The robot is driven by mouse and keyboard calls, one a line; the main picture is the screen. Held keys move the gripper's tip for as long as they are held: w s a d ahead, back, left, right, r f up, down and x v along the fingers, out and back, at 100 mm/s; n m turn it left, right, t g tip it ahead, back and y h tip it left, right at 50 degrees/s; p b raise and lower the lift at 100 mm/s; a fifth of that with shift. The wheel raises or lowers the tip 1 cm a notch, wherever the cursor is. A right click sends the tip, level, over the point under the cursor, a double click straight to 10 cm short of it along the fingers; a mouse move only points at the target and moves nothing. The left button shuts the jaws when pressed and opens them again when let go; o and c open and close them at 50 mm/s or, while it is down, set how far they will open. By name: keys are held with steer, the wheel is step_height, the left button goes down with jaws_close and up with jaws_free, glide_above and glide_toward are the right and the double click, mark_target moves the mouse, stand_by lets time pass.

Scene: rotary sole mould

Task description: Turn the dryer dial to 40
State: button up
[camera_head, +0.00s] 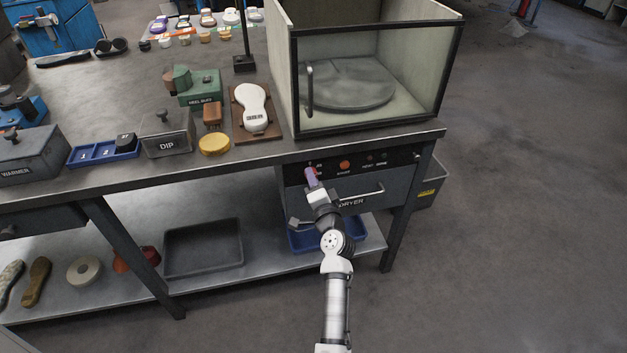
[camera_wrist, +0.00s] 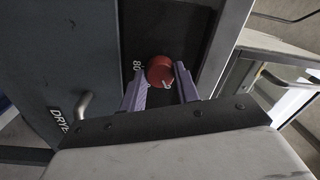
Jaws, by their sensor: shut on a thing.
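The dryer (camera_head: 360,189) is the dark front under the bench's right end, with a control strip along its top and a bar handle. In the wrist view the red dial (camera_wrist: 160,72) sits on the black strip, with the number 80 legible beside its left side. My gripper (camera_head: 311,174) is at the left end of the strip and hides the dial in the head view. In the wrist view my gripper (camera_wrist: 161,70) has its two purple fingers either side of the dial, shut on it. I cannot read the dial's pointer setting.
An orange-red button (camera_head: 344,165) and small lights sit to the right on the strip. The dryer's bar handle (camera_head: 362,194) sticks out below. A glass-fronted cabinet (camera_head: 452,75) stands on the bench above. A blue tray (camera_head: 300,240) lies on the shelf below.

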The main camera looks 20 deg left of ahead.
stand_by(0.5)
steer(key=o, duration=1)
steer(key=shift+c, duration=0.2)
steer(key=shift+s, duration=0.1)
steer(key=b+v, duration=0.3)
steer(key=v, duration=1)
steer(key=shift+s+d+b, duration=0.2)
steer(key=shift+s+b, duration=0.1)
steer(key=shift+b, duration=0.1)
